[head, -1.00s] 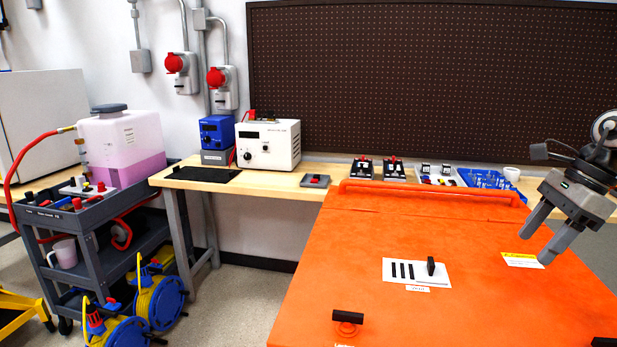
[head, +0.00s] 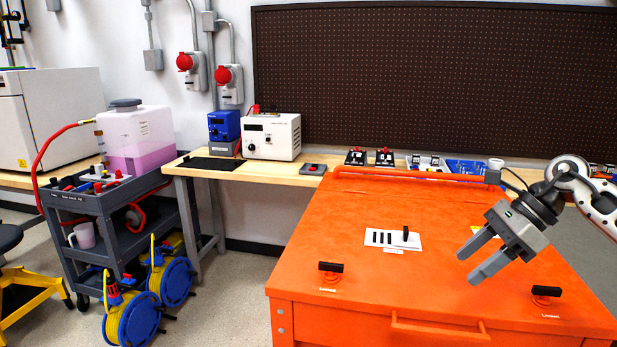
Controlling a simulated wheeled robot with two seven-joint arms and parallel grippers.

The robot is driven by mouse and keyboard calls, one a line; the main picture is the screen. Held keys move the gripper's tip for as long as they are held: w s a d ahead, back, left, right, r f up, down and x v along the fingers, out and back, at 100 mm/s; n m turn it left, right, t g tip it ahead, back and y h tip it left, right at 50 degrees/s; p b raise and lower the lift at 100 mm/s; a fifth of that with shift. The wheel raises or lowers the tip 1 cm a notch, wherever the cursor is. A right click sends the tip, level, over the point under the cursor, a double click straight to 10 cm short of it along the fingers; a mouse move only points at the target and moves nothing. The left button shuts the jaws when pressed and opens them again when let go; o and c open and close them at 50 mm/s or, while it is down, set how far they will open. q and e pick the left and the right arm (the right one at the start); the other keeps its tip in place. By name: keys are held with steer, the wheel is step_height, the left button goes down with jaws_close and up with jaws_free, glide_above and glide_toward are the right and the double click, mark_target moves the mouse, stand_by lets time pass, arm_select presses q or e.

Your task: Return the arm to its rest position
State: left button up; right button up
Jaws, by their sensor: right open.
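My right gripper (head: 467,268) hangs over the right part of the orange pack lid (head: 370,215). Its two grey fingers are spread, point down and left, and hold nothing. My right arm (head: 570,180) comes in from the right edge. My left gripper is not in this view. A white plate (head: 393,240) with black slots and an upright black handle (head: 405,234) lies on the lid to the left of the gripper. The yellow label on the lid is mostly hidden behind the gripper.
Black-handled latches sit at the lid's front left (head: 330,268) and front right (head: 546,292). A wooden bench (head: 250,173) with a white power unit (head: 272,137) stands behind. A grey cart (head: 115,205) and blue-yellow reels (head: 133,318) are at left. Floor between cart and orange unit is clear.

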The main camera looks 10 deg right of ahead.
steer(key=s+a+f+m+t+y, duration=0.1)
steer(key=a+f+m+t+y, duration=0.2)
steer(key=a+m, duration=0.4)
steer(key=a+f+m+t+y, duration=0.2)
steer(key=a+m+t+y, duration=0.15)
steer(key=a, duration=0.55)
steer(key=s+a+f+m+t+y, duration=0.1)
steer(key=a+f+m+t+y, duration=0.15)
steer(key=a+m, duration=0.45)
steer(key=s+f+m+h, duration=0.6)
steer(key=s+f+m, duration=0.2)
steer(key=m, duration=0.6)
steer(key=s+f+m+h, duration=0.7)
steer(key=f+m, duration=0.4)
steer(key=m, duration=0.4)
steer(key=shift+s+a+f+g, duration=0.3)
steer(key=shift+s+a+g, duration=0.05)
steer(key=shift+s+g, duration=0.1)
